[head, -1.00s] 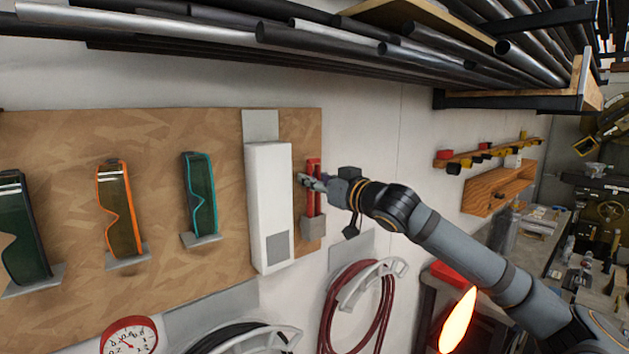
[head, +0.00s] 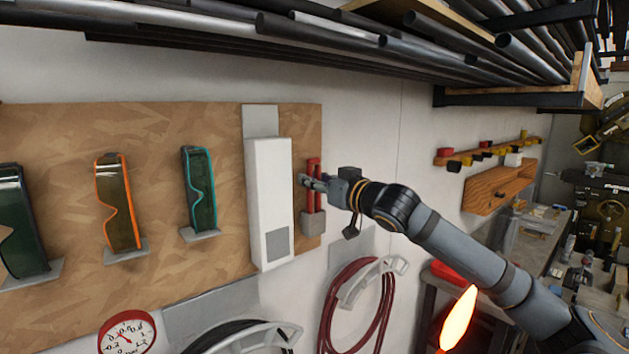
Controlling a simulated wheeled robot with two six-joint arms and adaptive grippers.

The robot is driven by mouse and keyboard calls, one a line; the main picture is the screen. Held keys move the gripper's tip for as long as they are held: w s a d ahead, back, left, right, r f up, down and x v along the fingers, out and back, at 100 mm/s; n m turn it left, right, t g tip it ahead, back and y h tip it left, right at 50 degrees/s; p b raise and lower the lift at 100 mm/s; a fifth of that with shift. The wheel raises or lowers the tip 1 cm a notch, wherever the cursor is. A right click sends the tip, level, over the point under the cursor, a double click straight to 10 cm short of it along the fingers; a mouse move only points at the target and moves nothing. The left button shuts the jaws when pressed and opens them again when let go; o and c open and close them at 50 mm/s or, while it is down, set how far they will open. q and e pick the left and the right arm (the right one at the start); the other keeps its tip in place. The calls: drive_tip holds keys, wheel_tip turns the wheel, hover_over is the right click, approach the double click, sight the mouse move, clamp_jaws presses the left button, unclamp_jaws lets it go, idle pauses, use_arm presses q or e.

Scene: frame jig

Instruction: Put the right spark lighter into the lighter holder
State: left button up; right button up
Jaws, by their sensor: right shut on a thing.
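A red spark lighter (head: 314,166) stands upright at the right edge of the wood board, in line with the grey lighter holder (head: 313,223). The red part looks like two narrow upright bars, and I cannot clearly separate two lighters. My right gripper (head: 307,181) reaches in from the right and is shut on the red spark lighter at about mid-height, above the holder. Its fingers cover part of the red. The lower red end meets the holder's top in the picture; how deep it sits is hidden. My left gripper is not in view.
A tall white box (head: 268,200) stands out from the board just left of the lighter. Safety glasses (head: 200,190) hang further left. A coiled red hose (head: 345,310) hangs below. Metal pipes (head: 320,35) run overhead. A glowing orange flame shape (head: 458,318) shows below my right arm.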

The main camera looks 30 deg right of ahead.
drive_tip(key=shift+f, duration=0.15)
drive_tip(key=o, duration=1)
wheel_tip(320, 180, up, 10)
drive_tip(key=shift+r, duration=0.1)
